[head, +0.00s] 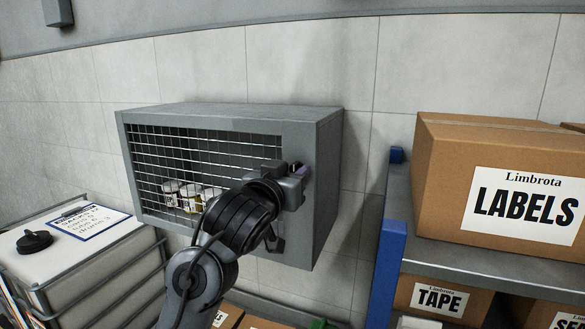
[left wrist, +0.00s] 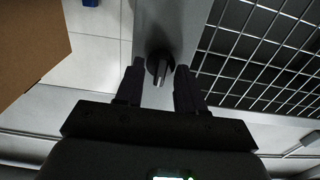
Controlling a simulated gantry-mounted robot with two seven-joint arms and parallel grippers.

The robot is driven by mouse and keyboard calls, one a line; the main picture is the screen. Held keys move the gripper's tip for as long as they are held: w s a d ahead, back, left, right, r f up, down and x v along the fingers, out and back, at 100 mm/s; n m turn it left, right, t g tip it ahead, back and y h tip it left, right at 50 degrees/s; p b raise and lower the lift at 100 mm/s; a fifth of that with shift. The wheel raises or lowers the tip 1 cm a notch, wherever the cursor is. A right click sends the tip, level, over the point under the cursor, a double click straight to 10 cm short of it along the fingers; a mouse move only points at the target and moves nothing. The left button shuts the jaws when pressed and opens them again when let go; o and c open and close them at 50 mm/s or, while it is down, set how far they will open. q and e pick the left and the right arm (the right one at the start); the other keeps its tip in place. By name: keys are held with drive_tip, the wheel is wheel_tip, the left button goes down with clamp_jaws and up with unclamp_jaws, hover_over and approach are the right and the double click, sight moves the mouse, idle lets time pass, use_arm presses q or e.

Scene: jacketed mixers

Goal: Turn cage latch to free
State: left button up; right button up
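The cage (head: 328,190) is a grey metal cabinet on the wall with a wire mesh front. Several small jars (head: 180,195) stand inside behind the mesh. My left gripper (head: 288,168) is at the right part of the cage front and hides the latch in the head view. In the left wrist view the latch (left wrist: 158,68) is a dark round knob with a short lighter handle on the grey frame strip. The open fingers of my left gripper (left wrist: 160,74) stand on either side of the handle, with visible gaps. My right gripper is not in view.
A blue-posted shelf (head: 392,260) at the right holds a cardboard LABELS box (head: 470,165), with a TAPE box (head: 437,298) below. At lower left a white caged tank (head: 90,270) has a black cap and a clipboard (head: 88,221). Bare wall lies between cage and shelf.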

use_arm(q)
drive_tip(key=shift+w+d, duration=0.1)
drive_tip(key=shift+w, duration=0.15)
drive_tip(key=shift+c, duration=0.4)
clamp_jaws()
